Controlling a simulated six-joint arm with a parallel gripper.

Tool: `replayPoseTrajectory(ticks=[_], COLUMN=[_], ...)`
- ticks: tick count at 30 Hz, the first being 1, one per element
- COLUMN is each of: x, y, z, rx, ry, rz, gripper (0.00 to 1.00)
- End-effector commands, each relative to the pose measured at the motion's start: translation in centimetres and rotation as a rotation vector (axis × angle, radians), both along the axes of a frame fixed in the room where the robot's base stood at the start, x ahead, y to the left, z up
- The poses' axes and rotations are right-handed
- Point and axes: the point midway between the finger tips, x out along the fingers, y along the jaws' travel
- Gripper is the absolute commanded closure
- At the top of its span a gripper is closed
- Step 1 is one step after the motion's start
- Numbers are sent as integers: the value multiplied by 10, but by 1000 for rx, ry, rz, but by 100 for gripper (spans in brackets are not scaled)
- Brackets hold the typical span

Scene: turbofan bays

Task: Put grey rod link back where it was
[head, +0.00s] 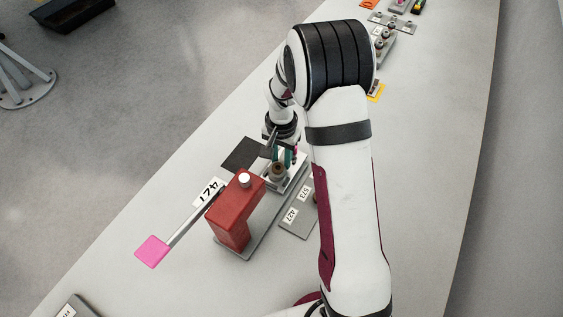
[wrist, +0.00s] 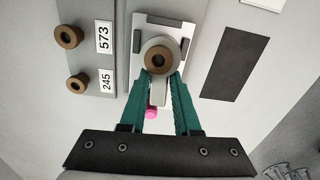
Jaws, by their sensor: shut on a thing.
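In the wrist view the grey rod link (wrist: 158,42) shows as a pale ring around a brown bushing (wrist: 157,61), with a short shank running down between the fingers. My gripper (wrist: 162,77) has green fingers shut on the link just below the ring. The ring lies over a light bracket plate (wrist: 180,27) with dark side strips. I cannot tell whether the link rests on the plate or is just above it. In the head view my gripper (head: 283,156) is beside the red block, and the link is mostly hidden.
A red block (head: 232,222) with a lever ending in a pink tab (head: 152,251) stands close by. A grey plate (wrist: 82,15) carries two brown bushings with labels 573 and 245. A dark rectangle (wrist: 235,64) lies right. More fixtures (head: 393,22) stand at the far end.

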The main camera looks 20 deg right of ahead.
Motion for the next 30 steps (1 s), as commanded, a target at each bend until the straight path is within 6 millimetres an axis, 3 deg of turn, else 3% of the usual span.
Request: replayPoseTrajectory(ticks=[8, 19, 30], x=[1, 1, -28], y=[0, 0, -44], z=[3, 41, 72], rx=[-1, -2, -3], ry=[-2, -2, -3], rz=[0, 0, -4], gripper=[100, 100, 100])
